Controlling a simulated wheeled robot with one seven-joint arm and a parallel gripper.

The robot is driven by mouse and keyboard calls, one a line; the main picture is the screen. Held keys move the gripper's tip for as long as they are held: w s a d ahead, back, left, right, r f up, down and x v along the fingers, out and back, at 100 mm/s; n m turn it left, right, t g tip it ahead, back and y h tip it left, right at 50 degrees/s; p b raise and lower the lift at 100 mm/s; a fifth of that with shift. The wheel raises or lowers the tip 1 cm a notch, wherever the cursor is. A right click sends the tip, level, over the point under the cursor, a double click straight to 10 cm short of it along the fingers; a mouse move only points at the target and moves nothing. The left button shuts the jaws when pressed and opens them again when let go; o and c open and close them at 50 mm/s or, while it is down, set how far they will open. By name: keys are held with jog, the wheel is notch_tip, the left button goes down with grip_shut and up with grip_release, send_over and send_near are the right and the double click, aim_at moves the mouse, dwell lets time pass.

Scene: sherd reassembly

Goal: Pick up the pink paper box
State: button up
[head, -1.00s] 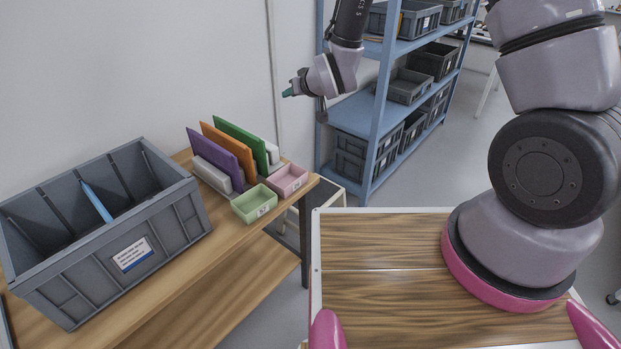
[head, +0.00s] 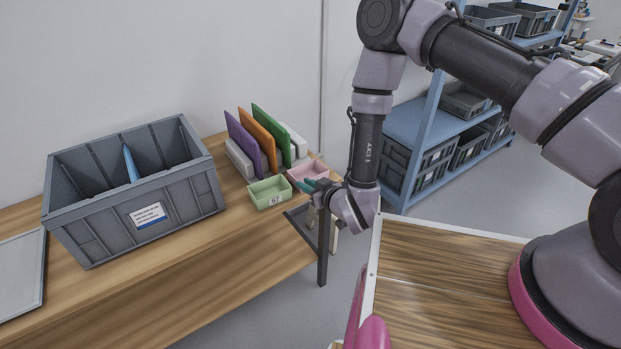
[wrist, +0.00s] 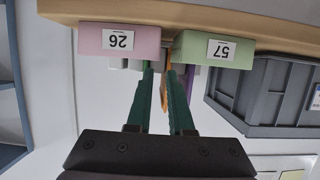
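The pink paper box (head: 311,168) sits at the right end of the wooden table, partly hidden by my gripper. It also shows in the wrist view (wrist: 119,40), at the upper left, with a white number label on its front. My gripper (head: 309,185) is just in front of it, near the table edge. In the wrist view my gripper's two teal fingers (wrist: 161,68) stand apart with nothing between them. Their tips point toward the gap between the pink box and the green box (wrist: 215,49), and I see no contact with either.
The green box (head: 269,192) is just left of the pink one. Purple, orange and green upright panels (head: 257,131) stand behind them. A blue shelf (head: 420,125) with grey bins stands at the right.

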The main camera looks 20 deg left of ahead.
jog(key=x, duration=0.6)
jog(key=shift+w+a+f, duration=0.1)
jog(key=shift+w+f, duration=0.05)
jog(key=shift+w, duration=0.1)
grip_shut()
